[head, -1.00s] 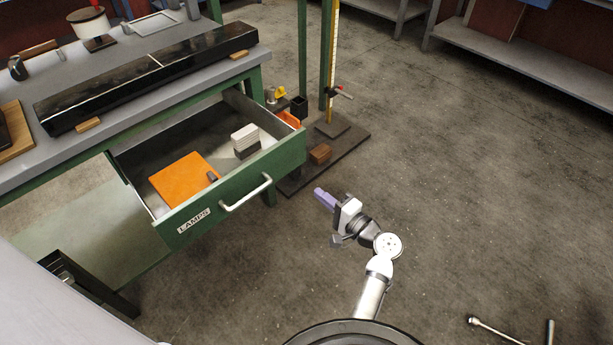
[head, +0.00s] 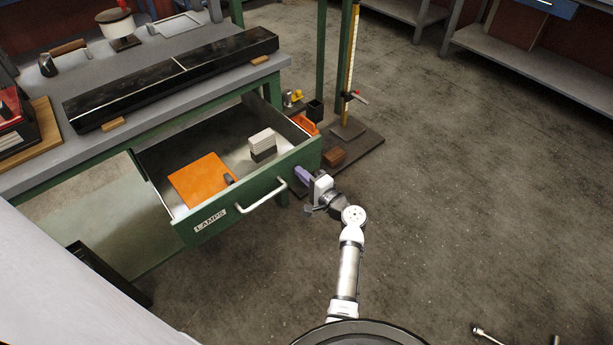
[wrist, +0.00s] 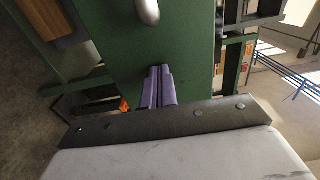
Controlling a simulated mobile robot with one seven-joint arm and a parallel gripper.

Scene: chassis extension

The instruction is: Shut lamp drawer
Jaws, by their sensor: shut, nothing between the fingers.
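The lamp drawer (head: 254,199) is green with a "LAMPS" label and stands pulled well out from the workbench. Its silver bar handle (head: 263,198) is on the front; one end of the handle shows in the wrist view (wrist: 147,10). Inside lie an orange flat piece (head: 200,180) and a pale grey block (head: 262,141). My gripper (head: 301,173) is shut and empty at the right end of the drawer front, right of the handle. In the wrist view its purple fingers (wrist: 158,86) point at the green front panel (wrist: 170,45). I cannot tell whether they touch it.
The grey bench top (head: 180,100) holds a long black bar (head: 175,75). A dark base plate (head: 360,150) with a post and a brown block (head: 334,156) stands on the floor behind my gripper.

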